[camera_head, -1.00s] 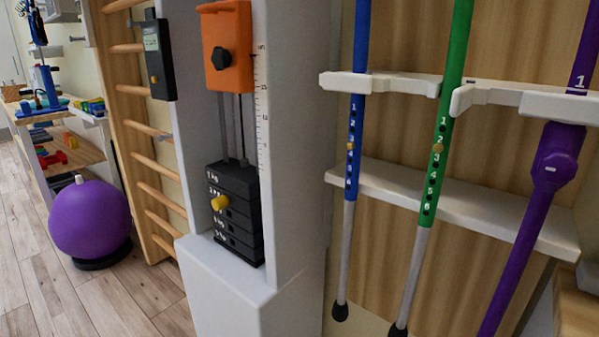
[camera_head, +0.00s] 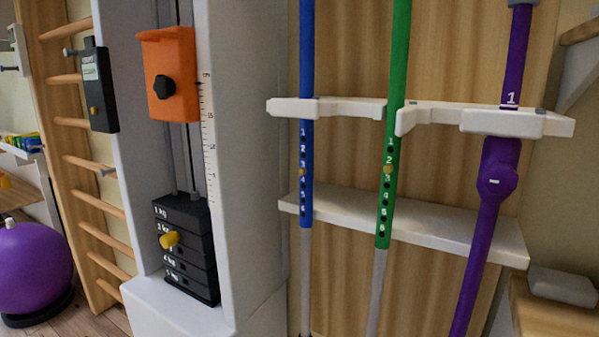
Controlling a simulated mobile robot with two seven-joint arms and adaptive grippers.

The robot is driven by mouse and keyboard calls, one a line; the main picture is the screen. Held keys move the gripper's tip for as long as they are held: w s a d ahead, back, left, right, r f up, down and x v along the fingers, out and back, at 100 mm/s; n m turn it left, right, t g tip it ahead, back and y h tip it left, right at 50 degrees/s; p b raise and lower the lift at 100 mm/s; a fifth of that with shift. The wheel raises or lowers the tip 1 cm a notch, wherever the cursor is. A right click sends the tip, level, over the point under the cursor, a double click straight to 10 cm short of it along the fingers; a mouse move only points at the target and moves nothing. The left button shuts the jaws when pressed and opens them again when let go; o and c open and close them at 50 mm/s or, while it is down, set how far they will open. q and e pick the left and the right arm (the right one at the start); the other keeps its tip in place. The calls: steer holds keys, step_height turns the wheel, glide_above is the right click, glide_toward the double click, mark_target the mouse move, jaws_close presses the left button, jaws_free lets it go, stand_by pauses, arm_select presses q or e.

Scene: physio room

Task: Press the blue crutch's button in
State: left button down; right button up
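The blue crutch (camera_head: 306,70) stands upright in the rack, right of the white weight column. Its blue tube has a row of numbered dark holes, and a grey lower tube comes out below. A small brass button (camera_head: 303,171) shows in the row, near the numbers 3 and 4, and appears to stick out. The green crutch (camera_head: 399,60) stands to its right with its own brass button (camera_head: 388,169) near 2 and 3. Neither of my grippers is in view.
A white clip rail (camera_head: 340,108) and a lower white shelf (camera_head: 440,226) run by the crutches. A purple crutch (camera_head: 487,225) stands right. The weight column carries an orange block (camera_head: 170,75) and black weights (camera_head: 186,245). Wooden wall bars (camera_head: 88,165) and a purple ball (camera_head: 33,268) are left.

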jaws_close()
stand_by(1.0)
